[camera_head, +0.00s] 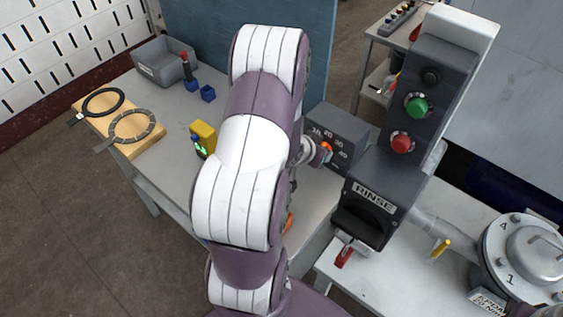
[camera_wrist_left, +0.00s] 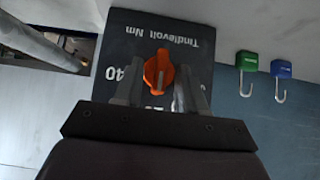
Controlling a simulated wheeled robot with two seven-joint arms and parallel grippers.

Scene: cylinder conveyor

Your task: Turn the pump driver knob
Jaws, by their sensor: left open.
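The orange knob (camera_head: 326,148) sits on the face of a dark grey box (camera_head: 345,126) with white numbers around it. In the left wrist view the knob (camera_wrist_left: 158,72) appears upright, in front of the box (camera_wrist_left: 185,28) labelled "Tindlevolt Nm", whose lettering is upside down. My left gripper (camera_head: 314,153) is at the knob, partly hidden behind my arm. Its two fingers (camera_wrist_left: 158,84) are open, one on each side of the knob. I cannot tell whether they touch it. My right gripper is not in view.
A RINSE unit (camera_head: 373,196) with green (camera_head: 417,105) and red (camera_head: 401,143) buttons stands right of the box. A metal lidded vessel (camera_head: 525,252) is at lower right. A yellow device (camera_head: 203,137), grey bin (camera_head: 164,62) and wooden board (camera_head: 115,122) are on the left table.

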